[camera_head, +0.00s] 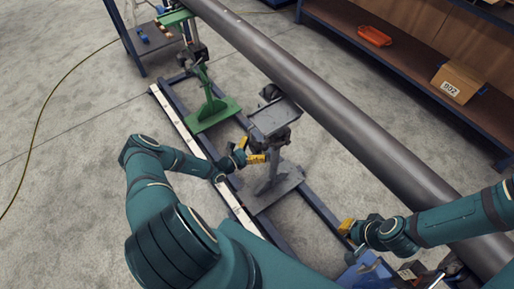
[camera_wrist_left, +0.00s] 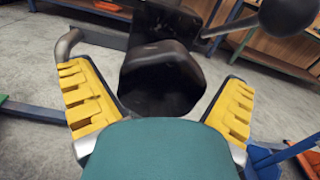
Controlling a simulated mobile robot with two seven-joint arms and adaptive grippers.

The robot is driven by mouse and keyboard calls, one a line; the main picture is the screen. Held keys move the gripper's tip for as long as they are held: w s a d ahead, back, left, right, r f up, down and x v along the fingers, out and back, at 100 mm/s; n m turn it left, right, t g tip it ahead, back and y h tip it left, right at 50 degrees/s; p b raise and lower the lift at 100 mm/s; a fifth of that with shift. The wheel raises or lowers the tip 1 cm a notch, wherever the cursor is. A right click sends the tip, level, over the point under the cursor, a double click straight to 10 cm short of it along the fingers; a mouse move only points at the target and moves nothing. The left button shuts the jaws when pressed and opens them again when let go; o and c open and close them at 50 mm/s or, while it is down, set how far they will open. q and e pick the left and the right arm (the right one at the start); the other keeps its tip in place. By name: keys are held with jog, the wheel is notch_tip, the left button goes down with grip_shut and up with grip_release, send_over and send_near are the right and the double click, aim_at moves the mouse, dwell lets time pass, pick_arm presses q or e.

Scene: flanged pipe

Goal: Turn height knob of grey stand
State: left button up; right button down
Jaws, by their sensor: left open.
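The grey stand (camera_head: 276,186) stands in the middle of the head view, with a flat base plate, a post and a grey head under the long pipe. My left gripper (camera_head: 258,158) is at the stand's post, just below the head. In the left wrist view its two yellow-padded fingers (camera_wrist_left: 158,95) are spread apart. A dark rounded part (camera_wrist_left: 160,78), which looks like the height knob, shows between them, and I see no clear contact. My right gripper (camera_head: 347,227) is at the lower right of the head view, with yellow pads partly showing; its opening is unclear.
A long grey pipe (camera_head: 300,82) runs diagonally above the stands. A green stand (camera_head: 212,112) is farther back on the same rail frame (camera_head: 316,205). A shelf (camera_head: 405,70) with an orange tray (camera_head: 374,36) and a cardboard box (camera_head: 456,83) is at upper right. Floor at left is clear except for a yellow cable.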

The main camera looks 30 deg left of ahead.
pick_arm(q)
jog(key=shift+w, duration=0.15)
jog(key=shift+c, duration=0.3)
jog(key=c, duration=1)
jog(key=shift+m+p, duration=0.6)
jog(key=shift+m, duration=0.6)
jog(key=shift+m+p, duration=0.35)
jog(key=shift+m, duration=1.05)
jog(key=o, duration=1.1)
jog(key=shift+c, duration=0.2)
